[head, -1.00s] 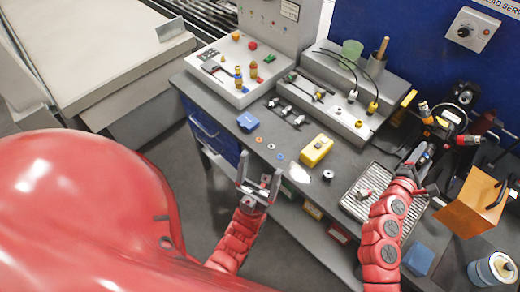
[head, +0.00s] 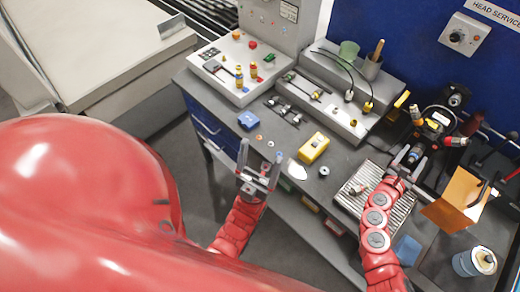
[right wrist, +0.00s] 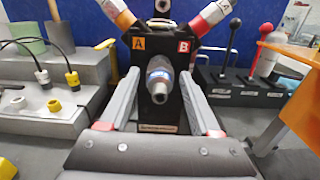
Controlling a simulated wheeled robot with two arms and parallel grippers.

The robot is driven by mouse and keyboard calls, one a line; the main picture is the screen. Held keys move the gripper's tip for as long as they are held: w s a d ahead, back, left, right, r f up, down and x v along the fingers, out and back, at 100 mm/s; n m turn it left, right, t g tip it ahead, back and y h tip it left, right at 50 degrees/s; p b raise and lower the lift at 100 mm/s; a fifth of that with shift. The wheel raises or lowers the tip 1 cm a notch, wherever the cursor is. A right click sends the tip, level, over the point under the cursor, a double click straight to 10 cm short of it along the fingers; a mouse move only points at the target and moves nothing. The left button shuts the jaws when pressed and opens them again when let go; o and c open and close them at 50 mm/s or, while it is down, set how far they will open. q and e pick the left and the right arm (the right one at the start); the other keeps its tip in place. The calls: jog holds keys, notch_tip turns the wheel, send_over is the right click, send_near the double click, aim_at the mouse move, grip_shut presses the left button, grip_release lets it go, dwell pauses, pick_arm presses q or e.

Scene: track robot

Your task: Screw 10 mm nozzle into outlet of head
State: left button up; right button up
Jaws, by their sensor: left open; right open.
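The head is a black block (right wrist: 150,110) with labels A and B, in the middle of the right wrist view; it also shows at the right of the head view (head: 437,122). A silver tapered piece with a blue band (right wrist: 160,78) stands out from its front, its dark bore facing my camera. I cannot tell whether this is the 10 mm nozzle or part of the outlet. My right gripper (right wrist: 160,88) is open, one finger on each side of this piece, with gaps visible. My left gripper (head: 260,168) is open and empty at the bench's front edge.
A ribbed tray (head: 345,200) lies by my right arm. An orange panel (head: 455,203) and a can (head: 474,262) stand to its right. A yellow box (head: 313,148), blue piece (head: 247,120) and small rings lie on the bench. Grey stepped racks (head: 318,105) stand behind.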

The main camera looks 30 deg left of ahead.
dwell(0.3)
jog(key=shift+r+n+p, duration=0.15)
jog(key=shift+n+p, duration=0.45)
jog(key=shift+n, duration=0.1)
jog(key=n+p, duration=0.2)
jog(key=shift+n, duration=1.4)
jog(key=n, duration=0.6)
